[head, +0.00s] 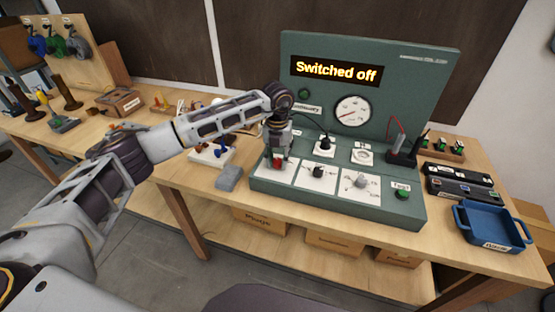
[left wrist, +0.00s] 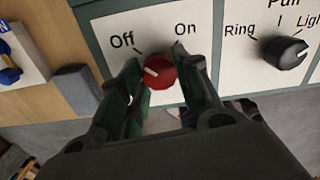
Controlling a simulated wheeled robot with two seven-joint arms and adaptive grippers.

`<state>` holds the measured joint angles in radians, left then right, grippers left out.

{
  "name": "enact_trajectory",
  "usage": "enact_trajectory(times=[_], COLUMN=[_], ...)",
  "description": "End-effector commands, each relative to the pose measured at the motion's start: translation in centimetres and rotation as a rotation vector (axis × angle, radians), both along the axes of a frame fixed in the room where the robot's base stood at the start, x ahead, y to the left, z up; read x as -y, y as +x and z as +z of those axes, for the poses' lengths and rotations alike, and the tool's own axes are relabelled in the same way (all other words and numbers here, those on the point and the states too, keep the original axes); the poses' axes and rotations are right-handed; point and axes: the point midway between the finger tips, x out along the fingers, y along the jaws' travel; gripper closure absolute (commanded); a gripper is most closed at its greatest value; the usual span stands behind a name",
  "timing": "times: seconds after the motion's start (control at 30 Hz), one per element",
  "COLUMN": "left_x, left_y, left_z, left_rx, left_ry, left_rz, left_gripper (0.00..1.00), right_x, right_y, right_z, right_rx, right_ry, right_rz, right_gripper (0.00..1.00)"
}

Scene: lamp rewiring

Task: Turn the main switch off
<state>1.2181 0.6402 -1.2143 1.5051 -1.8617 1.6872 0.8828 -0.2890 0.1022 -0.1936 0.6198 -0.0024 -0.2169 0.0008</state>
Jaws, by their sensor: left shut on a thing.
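The main switch is a red knob (head: 277,163) on a white plate at the left front of the green console (head: 330,205). In the left wrist view the red knob (left wrist: 160,71) lies between the labels "Off" and "On". Its white mark points to the left, toward the "Off" side. My left gripper (head: 277,154) reaches down over it, with its fingers (left wrist: 163,80) on both sides of the knob, shut on it. The console's display (head: 336,71) reads "Switched off". My right gripper is not in view.
A black knob (head: 318,171) and a grey knob (head: 360,181) stand right of the switch. A green button (head: 402,194) is at the console's front right. A grey block (head: 229,178) lies left of the console. A blue tray (head: 493,224) sits at the right.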

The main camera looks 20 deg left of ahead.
Motion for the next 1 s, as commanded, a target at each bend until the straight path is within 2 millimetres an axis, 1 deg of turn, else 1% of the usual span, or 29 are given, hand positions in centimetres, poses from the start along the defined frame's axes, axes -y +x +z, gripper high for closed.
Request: enact_trajectory(times=[0.4,0.43,0.57,0.6,1.0], left_x=[-0.03,-0.03,-0.03,-0.02,0.01], left_y=[0.11,0.11,0.08,0.07,0.04], left_z=[0.16,0.16,0.13,0.11,0.27], left_rx=[0.004,0.004,0.003,0.002,0.001], left_ry=[-0.001,-0.001,-0.001,-0.001,0.000], left_rz=[0.010,0.010,0.010,0.009,0.008], left_gripper=[0.91,0.65,0.48,0.46,0.46], right_x=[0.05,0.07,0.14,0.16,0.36], right_y=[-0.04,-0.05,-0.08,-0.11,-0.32], right_z=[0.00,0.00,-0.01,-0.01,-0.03], right_rx=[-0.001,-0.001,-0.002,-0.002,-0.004], right_ry=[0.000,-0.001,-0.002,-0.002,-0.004], right_rz=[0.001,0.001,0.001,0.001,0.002], right_gripper=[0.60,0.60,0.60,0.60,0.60])
